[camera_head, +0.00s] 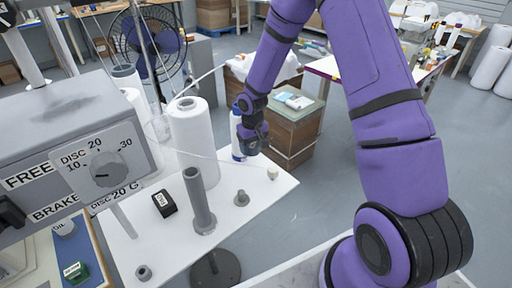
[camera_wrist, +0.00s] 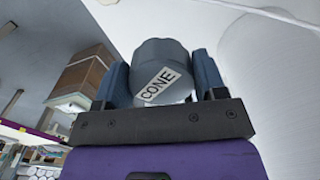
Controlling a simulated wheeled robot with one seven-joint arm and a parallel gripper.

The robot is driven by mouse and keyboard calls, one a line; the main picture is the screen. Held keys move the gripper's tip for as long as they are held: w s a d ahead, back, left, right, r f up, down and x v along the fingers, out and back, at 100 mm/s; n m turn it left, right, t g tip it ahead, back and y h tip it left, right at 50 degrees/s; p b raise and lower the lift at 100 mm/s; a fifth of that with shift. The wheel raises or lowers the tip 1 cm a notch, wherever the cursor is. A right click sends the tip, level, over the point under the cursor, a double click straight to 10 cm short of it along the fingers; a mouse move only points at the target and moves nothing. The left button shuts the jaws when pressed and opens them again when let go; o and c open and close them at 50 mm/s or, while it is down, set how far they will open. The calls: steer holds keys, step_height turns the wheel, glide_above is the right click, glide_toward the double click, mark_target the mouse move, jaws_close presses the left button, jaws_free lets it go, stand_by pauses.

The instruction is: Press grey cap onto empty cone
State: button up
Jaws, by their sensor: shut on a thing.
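My gripper (camera_head: 252,143) is raised at the back edge of the white table, beside a large white roll. In the wrist view my gripper (camera_wrist: 165,75) is shut on a rounded grey piece labelled CONE (camera_wrist: 165,58), which I take as the grey cap. It lies between the two blue fingers. In the head view the fingers and arm mostly hide it. A grey upright hollow tube with a wider foot (camera_head: 199,203), which looks like the empty cone, stands on the white table. My gripper is behind it and to its right, apart from it.
The white roll (camera_head: 192,140) stands behind the tube. A black labelled block (camera_head: 164,203), a small grey knob (camera_head: 242,198) and a small cream piece (camera_head: 272,173) are on the white table (camera_head: 268,206). The machine with the DISC dial (camera_head: 105,172) is at left.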

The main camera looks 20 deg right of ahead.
steer(key=s+a+r+n, duration=0.2)
steer(key=a+r+n, duration=0.4)
steer(key=a, duration=0.1)
steer(key=s+a+r+n, duration=0.3)
steer(key=a+r+n, duration=0.2)
steer(key=a+n, duration=0.1)
steer(key=n, duration=1)
glide_toward(193, 170)
steer(key=shift+w+d+f, duration=0.25)
steer(key=shift+w, duration=0.1)
steer(key=shift+s+a+r+n, duration=0.3)
steer(key=shift+s+n, duration=0.1)
steer(key=shift+n, duration=0.1)
steer(key=shift+f, duration=0.1)
steer(key=shift+f, duration=2.85)
steer(key=shift+f, duration=2.1)
steer(key=o, duration=0.9)
